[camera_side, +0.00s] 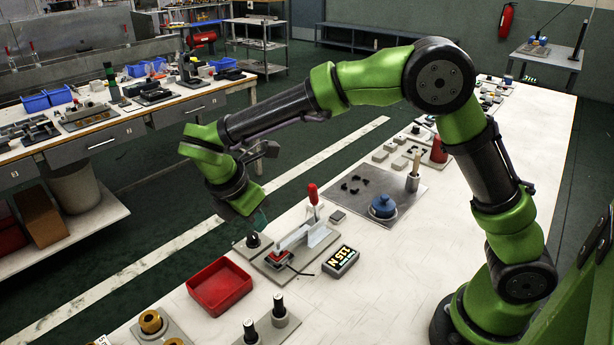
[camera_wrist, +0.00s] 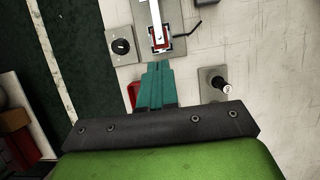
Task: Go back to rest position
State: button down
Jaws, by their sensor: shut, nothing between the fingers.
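My gripper (camera_wrist: 158,68) shows in the wrist view as teal fingers pressed together with nothing between them. In the side view my gripper (camera_side: 262,222) hangs from the bent green arm, fingers pointing down, above the near edge of the fixture plate; the fingertips are small and partly dark there.
Black-handled posts (camera_side: 279,310) stand in front. A grey mat (camera_side: 410,205) holds a blue round part (camera_side: 383,206). The white table is clear at centre right.

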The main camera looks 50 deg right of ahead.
jog(key=s+d+r+m+t+y, duration=0.3)
jog(key=s+d+r+m, duration=0.2)
jog(key=s+m, duration=0.3)
jog(key=s+d+r+m+t+y, duration=0.3)
jog(key=s+m, duration=0.6)
jog(key=m, duration=0.5)
jog(key=d+r+t, duration=0.1)
jog(key=d+r, duration=0.1)
jog(key=d, duration=0.1)
jog(key=shift+s+d+r, duration=0.15)
jog(key=shift+s, duration=0.05)
dwell(0.4)
